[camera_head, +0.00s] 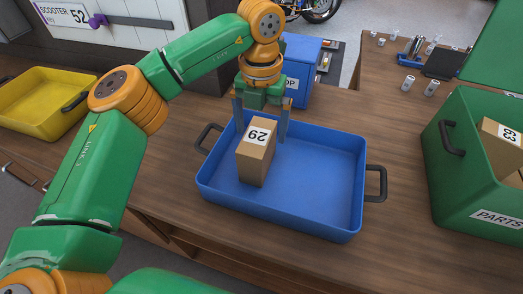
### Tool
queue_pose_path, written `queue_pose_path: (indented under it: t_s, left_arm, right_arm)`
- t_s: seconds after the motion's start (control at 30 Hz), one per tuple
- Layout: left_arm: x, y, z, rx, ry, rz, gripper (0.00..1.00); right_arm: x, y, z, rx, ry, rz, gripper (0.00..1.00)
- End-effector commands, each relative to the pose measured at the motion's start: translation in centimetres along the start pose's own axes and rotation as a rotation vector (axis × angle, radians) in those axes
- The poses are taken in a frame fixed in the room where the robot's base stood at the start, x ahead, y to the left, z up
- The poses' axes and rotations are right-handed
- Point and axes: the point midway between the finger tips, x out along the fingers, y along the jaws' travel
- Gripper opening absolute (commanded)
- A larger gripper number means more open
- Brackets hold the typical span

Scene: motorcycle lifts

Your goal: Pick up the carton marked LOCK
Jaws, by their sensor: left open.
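A brown carton (256,165) stands upright in the blue tray (325,226), toward its left side. Its top label has digits that read like 29. I cannot read LOCK on any carton here. My left gripper (262,130) points down over the back of the tray, its two fingers apart on either side of the carton's top. I cannot tell whether they touch it. Another brown carton (501,145) sits in the green PARTS bin (447,178) at the right, with a partly seen number label. My right gripper is not in view.
A yellow tray (45,103) is at the left. A blue box (302,66) stands behind the blue tray. Small metal cylinders (408,83) and a dark flat item (440,64) lie at the back right. Wooden bench surface between the blue tray and green bin is clear.

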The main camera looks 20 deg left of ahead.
Motion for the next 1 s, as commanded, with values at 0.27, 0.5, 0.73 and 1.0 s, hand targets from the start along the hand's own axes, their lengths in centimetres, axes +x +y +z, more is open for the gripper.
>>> queue_pose_path:
  t_s: [0.27, 0.5, 0.73, 1.0]
  left_arm:
    - [3.7, 0.6, -0.3, 0.000, 0.008, 0.000, 1.00]
    - [6.9, 0.6, -0.3, 0.001, 0.002, -0.001, 1.00]
    - [6.9, 0.6, -0.2, 0.001, 0.001, -0.002, 0.76]
    - [6.9, 0.6, -0.2, 0.001, 0.001, -0.002, 0.03]
  right_arm:
    - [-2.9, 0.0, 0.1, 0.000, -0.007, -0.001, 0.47]
    - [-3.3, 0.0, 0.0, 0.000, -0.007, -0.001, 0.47]
    - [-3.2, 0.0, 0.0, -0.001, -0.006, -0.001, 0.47]
    - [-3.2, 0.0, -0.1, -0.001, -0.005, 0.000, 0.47]
